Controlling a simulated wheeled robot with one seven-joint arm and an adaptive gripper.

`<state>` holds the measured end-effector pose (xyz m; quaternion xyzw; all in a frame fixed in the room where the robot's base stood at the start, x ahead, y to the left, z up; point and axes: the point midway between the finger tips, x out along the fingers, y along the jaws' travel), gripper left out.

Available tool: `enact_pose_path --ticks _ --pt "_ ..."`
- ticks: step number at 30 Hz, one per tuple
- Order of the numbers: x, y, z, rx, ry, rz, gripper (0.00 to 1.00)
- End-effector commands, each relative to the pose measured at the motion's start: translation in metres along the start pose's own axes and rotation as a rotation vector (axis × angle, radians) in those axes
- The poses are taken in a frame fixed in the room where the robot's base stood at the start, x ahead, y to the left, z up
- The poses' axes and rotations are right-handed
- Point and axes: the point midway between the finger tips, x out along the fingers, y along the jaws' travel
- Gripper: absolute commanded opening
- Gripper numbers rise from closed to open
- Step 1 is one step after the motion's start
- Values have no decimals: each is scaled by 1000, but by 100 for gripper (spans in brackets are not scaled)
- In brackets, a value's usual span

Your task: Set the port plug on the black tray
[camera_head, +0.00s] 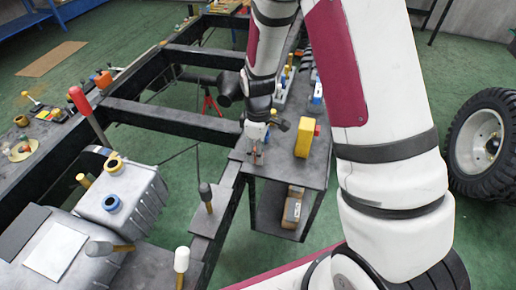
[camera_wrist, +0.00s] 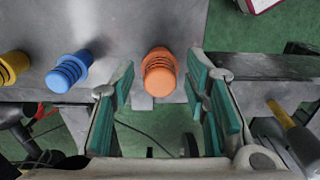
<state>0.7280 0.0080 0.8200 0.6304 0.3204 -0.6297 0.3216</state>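An orange ribbed port plug (camera_wrist: 158,72) is at the edge of a grey surface in the wrist view. It lies between the tips of my gripper (camera_wrist: 158,85), whose teal-padded fingers are open with a gap on both sides of the plug. A blue plug (camera_wrist: 70,72) and a yellow plug (camera_wrist: 13,67) stand to its left. In the head view, my gripper (camera_head: 256,148) is low over the grey bench beside the dark frame. A flat black rectangle (camera_head: 22,232) at far left looks like the black tray; I cannot be certain.
A yellow box (camera_head: 305,138) stands on the bench right of my gripper. A grey ribbed housing (camera_head: 125,205) and a white sheet (camera_head: 57,250) are at left. A red-topped lever (camera_head: 85,110) rises behind the housing. Several mallets stand nearby. A yellow-handled tool (camera_wrist: 280,112) is right of my fingers.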

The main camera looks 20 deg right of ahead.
Motion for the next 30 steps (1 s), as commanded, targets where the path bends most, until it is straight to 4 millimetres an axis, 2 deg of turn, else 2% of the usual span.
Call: enact_pose_path --ticks 7,11,24,30 --pt "-2 0 0 0 0 1 42" --pt "-15 1 -1 -1 2 2 42" --pt "-100 0 -1 -1 3 4 42" --pt "-120 0 0 0 2 1 42"
